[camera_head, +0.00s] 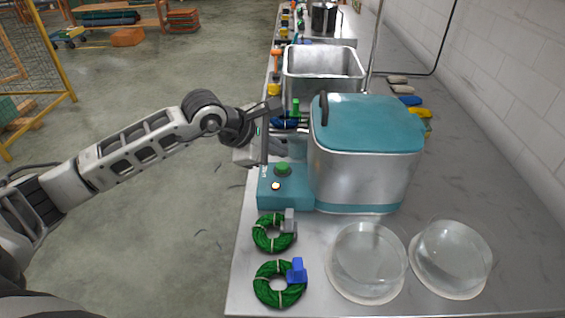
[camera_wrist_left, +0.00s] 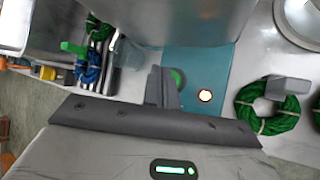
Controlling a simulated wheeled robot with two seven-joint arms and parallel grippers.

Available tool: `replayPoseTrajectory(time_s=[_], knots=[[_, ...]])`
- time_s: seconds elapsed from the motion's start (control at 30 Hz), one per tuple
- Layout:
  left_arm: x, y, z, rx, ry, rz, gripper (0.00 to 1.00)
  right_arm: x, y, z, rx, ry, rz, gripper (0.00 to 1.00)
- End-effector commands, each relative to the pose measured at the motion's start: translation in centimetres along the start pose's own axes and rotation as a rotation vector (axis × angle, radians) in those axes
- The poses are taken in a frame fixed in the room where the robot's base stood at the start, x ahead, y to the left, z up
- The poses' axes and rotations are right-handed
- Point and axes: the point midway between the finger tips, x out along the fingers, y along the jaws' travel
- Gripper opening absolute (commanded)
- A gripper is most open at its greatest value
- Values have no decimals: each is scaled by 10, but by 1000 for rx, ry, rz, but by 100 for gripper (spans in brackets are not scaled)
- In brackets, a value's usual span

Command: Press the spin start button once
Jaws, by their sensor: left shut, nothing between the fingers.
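The machine is a metal tub with a teal lid (camera_head: 370,118) and a teal control panel (camera_head: 293,197) at its left front. A round green button (camera_head: 283,169) sits on the panel, with a small glowing orange-white lamp (camera_head: 276,187) nearer me. My left gripper (camera_head: 280,147) is shut and empty, just beyond and above the green button. In the left wrist view, the shut fingers (camera_wrist_left: 163,87) partly cover the green button (camera_wrist_left: 178,78); the lamp (camera_wrist_left: 205,95) is clear. I cannot tell whether the fingertips touch the button. My right gripper is not in view.
Two green skeins, one with a grey tag (camera_head: 267,240) and one with a blue tag (camera_head: 270,292), lie in front of the panel. Two clear domes (camera_head: 368,262) (camera_head: 452,258) stand to their right. An open metal basin (camera_head: 323,68) stands behind the machine. A wall bounds the right.

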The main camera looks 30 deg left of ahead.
Motion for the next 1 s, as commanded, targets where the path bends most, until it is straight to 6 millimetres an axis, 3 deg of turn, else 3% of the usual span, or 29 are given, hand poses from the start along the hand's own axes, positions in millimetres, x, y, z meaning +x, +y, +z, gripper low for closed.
replayPoseTrajectory(time_s=[0.4,1.0], knots=[[-30,22,21,1,0,1,0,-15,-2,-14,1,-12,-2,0],[-30,21,21,0,0,0,0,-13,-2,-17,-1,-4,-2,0]])
